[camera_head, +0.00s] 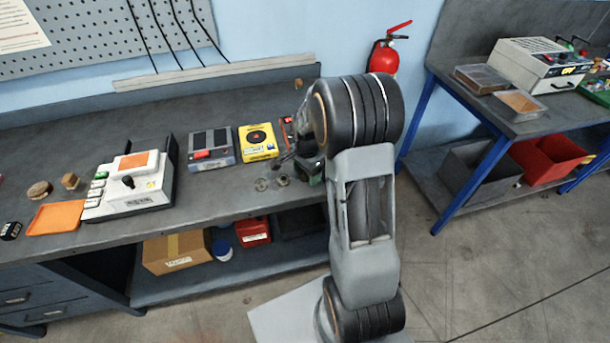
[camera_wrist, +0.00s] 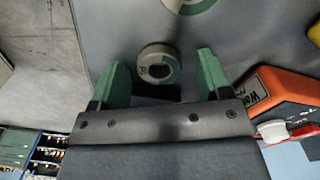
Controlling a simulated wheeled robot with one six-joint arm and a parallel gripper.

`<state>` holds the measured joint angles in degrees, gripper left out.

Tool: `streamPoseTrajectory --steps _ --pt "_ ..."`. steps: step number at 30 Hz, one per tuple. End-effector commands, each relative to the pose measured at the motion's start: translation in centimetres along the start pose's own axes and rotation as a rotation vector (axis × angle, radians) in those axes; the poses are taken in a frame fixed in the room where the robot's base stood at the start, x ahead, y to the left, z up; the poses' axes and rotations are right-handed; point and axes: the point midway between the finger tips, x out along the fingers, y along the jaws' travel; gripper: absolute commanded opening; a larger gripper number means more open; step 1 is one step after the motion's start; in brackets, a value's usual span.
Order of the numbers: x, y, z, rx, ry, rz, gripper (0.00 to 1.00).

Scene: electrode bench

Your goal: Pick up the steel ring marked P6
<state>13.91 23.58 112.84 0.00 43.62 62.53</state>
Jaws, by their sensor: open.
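A steel ring (camera_wrist: 144,56) with a dark marked patch lies on the grey bench in the wrist view. The marking is too small to read for certain. My gripper (camera_wrist: 161,60) is open, with one green finger to the left of this ring and one to the right, and gaps show on both sides. A second ring (camera_wrist: 188,8) is cut off by the top edge of the wrist view. In the head view two small rings, a left one (camera_head: 261,184) and a right one (camera_head: 282,180), lie near the bench's front edge. My arm hides part of that area.
An orange-red device (camera_wrist: 281,88) lies close to the right finger in the wrist view. In the head view a yellow box (camera_head: 257,151) and a grey box with a red switch (camera_head: 211,158) stand behind and left of the rings. The bench's front edge is close.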

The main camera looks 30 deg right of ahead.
Motion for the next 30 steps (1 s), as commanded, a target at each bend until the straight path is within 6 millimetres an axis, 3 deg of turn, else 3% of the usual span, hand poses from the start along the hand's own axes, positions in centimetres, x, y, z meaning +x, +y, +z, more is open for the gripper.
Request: streamPoseTrajectory --steps 5,23,30 --pt "0.00 -0.01 0.00 0.000 0.000 -0.001 0.71" --pt "-0.04 -0.01 -0.03 0.000 0.000 -0.001 0.15" --pt "-0.13 -0.03 -0.04 0.000 0.001 -0.002 0.14"
